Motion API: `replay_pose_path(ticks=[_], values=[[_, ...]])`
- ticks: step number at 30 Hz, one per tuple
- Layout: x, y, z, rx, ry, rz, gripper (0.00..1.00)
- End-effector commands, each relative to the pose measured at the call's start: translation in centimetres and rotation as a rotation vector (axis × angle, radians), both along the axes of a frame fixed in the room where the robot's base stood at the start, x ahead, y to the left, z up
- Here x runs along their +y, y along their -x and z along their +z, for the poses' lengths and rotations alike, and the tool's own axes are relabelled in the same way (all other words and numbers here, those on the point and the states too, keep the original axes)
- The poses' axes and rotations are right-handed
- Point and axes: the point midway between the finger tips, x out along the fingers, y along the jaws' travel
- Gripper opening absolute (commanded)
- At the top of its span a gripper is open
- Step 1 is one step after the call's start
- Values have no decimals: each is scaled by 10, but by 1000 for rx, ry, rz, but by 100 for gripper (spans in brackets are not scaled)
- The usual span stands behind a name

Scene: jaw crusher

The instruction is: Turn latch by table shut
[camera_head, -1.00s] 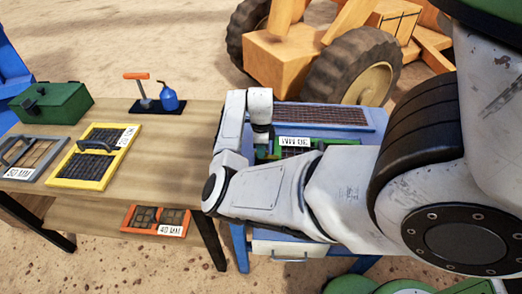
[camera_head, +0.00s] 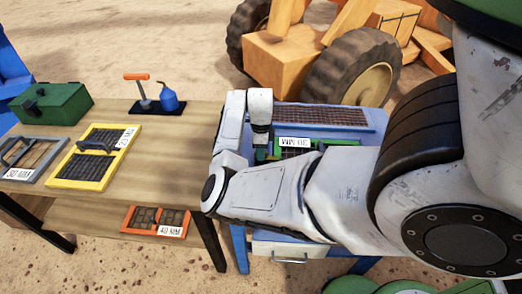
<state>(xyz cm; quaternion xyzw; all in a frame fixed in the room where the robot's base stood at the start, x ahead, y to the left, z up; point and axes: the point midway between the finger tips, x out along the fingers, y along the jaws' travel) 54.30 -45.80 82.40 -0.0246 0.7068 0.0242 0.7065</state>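The blue table (camera_head: 372,124) stands in the middle, right of the wooden table. On it lies a green-framed screen (camera_head: 330,142) with a white label that reads upside down, apparently 30 MM. My gripper (camera_head: 262,150) points down at the left end of this green screen, at the end of my white arm. Its fingers are small and mostly hidden, so I cannot tell whether they are open or touching the frame. I cannot make out a latch; my forearm covers much of the blue table's front part.
The wooden table (camera_head: 190,125) holds a yellow-framed screen (camera_head: 62,172), a grey-framed screen (camera_head: 50,162), a green box (camera_head: 52,104) and a blue oil can (camera_head: 169,99). An orange-framed screen (camera_head: 157,221) sits on the lower shelf. An orange wheeled machine (camera_head: 290,60) stands behind.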

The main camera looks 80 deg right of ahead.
Motion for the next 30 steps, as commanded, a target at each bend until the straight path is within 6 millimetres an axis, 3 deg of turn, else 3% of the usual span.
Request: replay_pose_path(ticks=[10,21,30], values=[[-1,-1,10,-1,2,2,36],[-1,0,77,-1,3,-1,36],[0,0,106,0,0,0,36]])
